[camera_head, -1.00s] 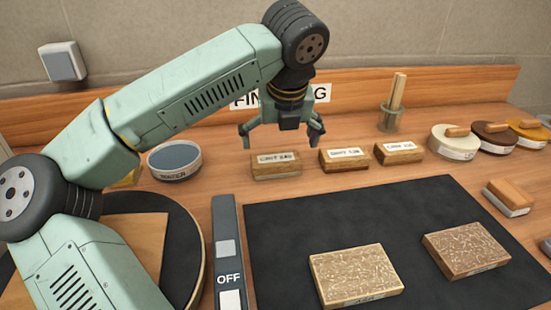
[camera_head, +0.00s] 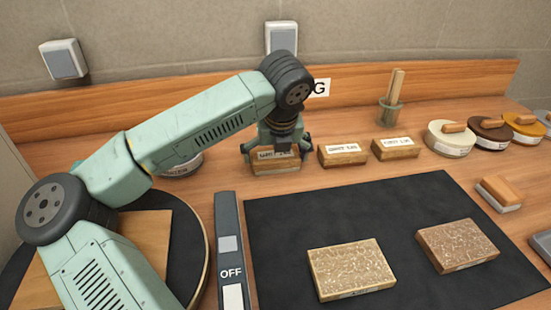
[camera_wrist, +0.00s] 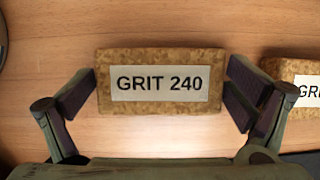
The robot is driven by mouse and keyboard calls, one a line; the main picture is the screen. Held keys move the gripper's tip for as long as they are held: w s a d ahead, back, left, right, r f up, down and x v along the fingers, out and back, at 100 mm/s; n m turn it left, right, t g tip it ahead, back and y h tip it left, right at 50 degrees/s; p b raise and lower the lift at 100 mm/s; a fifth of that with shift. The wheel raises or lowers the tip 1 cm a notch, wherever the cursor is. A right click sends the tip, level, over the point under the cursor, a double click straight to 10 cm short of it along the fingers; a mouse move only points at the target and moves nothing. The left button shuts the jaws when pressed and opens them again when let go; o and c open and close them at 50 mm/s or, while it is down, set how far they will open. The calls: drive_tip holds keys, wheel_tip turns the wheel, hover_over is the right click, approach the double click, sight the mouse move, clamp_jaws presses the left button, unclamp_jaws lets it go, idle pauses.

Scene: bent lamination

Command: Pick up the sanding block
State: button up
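A cork-brown sanding block (camera_wrist: 160,104) with a white label reading GRIT 240 lies on the bench. It fills the upper middle of the wrist view, and in the head view the block (camera_head: 275,167) is partly hidden under my gripper (camera_head: 277,147). In the wrist view my gripper (camera_wrist: 162,85) is open, with one finger at each short end of the block. The left finger is very close to the block's left end; I cannot tell if it touches. A narrow gap shows at the right.
Two similar labelled blocks (camera_head: 343,154) (camera_head: 396,147) lie just to the right in a row. A dark mat (camera_head: 350,220) with two patterned boards (camera_head: 350,268) (camera_head: 457,245) is in front. A glass holder (camera_head: 390,113) and lidded tins (camera_head: 450,139) stand further right.

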drive_tip(key=c, duration=0.7)
wheel_tip(320, 180, up, 10)
drive_tip(key=shift+r+b, duration=0.1)
drive_tip(key=shift+b, duration=1.15)
drive_tip(key=o, duration=0.6)
drive_tip(key=c, duration=0.4)
drive_tip(key=shift+f+b, duration=0.4)
drive_tip(key=shift+f, duration=0.1)
drive_tip(key=shift+c, duration=0.4)
drive_tip(key=shift+r, duration=0.1)
drive_tip(key=shift+d, duration=0.1)
